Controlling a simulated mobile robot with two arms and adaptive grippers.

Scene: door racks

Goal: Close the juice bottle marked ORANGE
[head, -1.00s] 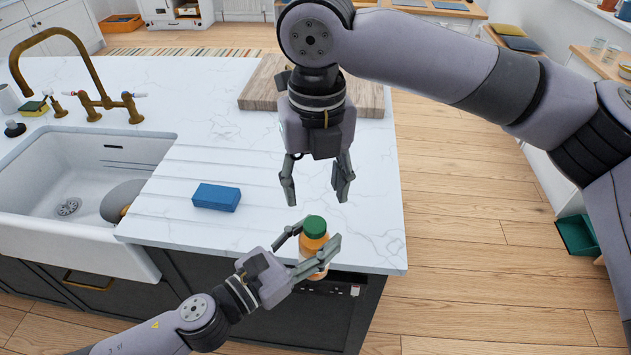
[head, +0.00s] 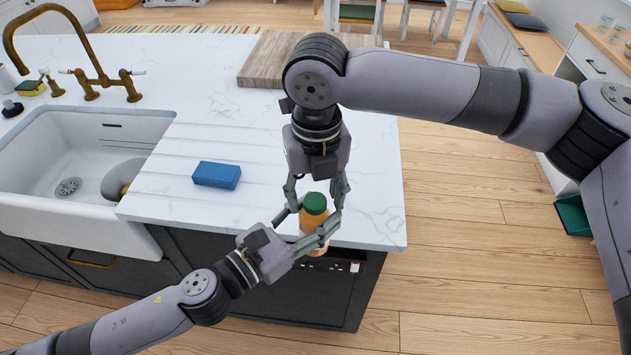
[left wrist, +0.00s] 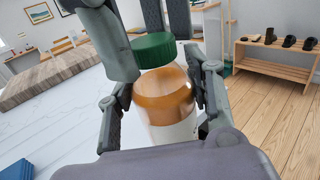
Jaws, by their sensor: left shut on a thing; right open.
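My left gripper (head: 308,226) is shut on the bottle's body from the front left. My right gripper (head: 318,198) points down from above, open, with its fingers on either side of the cap. I cannot tell if they touch it, or how tightly the cap sits.
A blue sponge (head: 217,175) lies on the white counter (head: 180,215) left of the bottle. The white sink (head: 75,215) with a brass tap is farther left. A wooden board (head: 268,62) lies at the back. The counter's right edge drops to wooden floor.

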